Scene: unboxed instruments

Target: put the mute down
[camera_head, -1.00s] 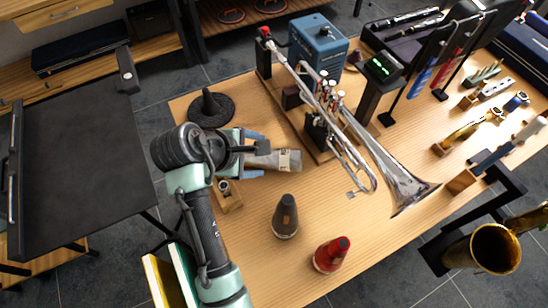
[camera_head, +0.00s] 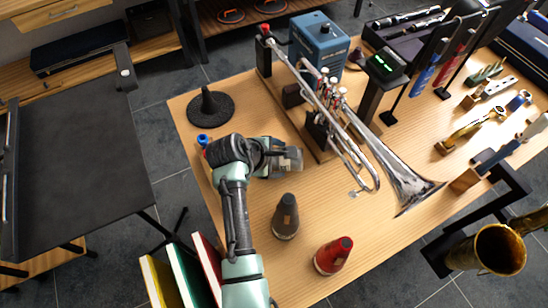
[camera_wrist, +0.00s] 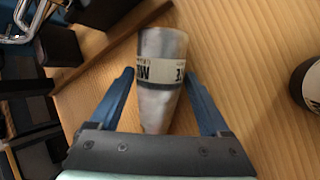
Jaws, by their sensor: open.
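A grey, tapering mute (camera_wrist: 160,95) with a pale label band lies between the fingers of my gripper (camera_wrist: 161,74) in the wrist view. Its narrow end points toward my palm and its wide end points away. My blue fingers stand open on both sides, with gaps between them and the mute. In the head view, my gripper (camera_head: 280,159) reaches right over the table's left part, and the mute (camera_head: 292,158) shows at its tip, partly hidden. I cannot tell whether it touches the table.
A dark mute (camera_head: 286,217) and a red mute (camera_head: 333,256) stand on the table (camera_head: 380,235) in front. A trumpet (camera_head: 340,130) lies on a stand to the right. A black round-based stand (camera_head: 210,107) is behind my arm. Bare wood lies around the mutes.

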